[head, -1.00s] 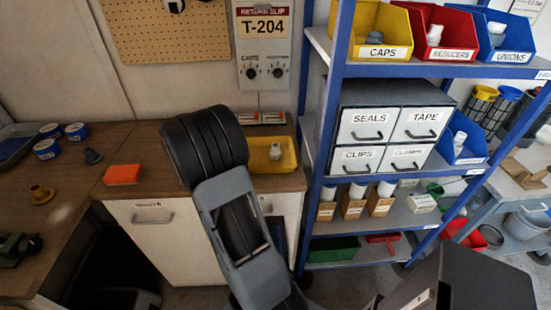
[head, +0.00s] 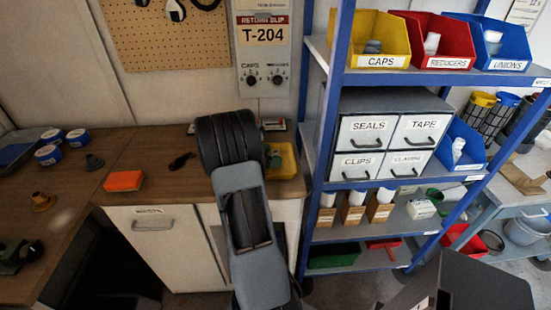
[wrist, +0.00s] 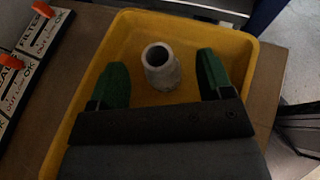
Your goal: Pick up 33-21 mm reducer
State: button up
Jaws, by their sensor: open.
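A pale grey, hollow fitting that looks like the reducer (wrist: 161,70) stands in a shallow yellow tray (wrist: 244,58), its round opening facing up toward the wrist camera. My gripper (wrist: 160,82) is open, with one green fingertip on each side of the fitting in the wrist view. Clear gaps separate the fingertips from it; their height difference is hard to tell. In the head view the yellow tray (head: 291,163) is on the bench, partly hidden by my arm. No size marking is legible on the fitting.
A blue-framed shelf (head: 322,120) rises right of the tray. It carries a yellow caps bin (head: 378,62), a red reducers bin (head: 446,63) and a blue unions bin (head: 507,65).

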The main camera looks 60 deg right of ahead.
jog(key=shift+x, duration=0.8)
jog(key=c, duration=1)
jog(key=shift+r, duration=0.1)
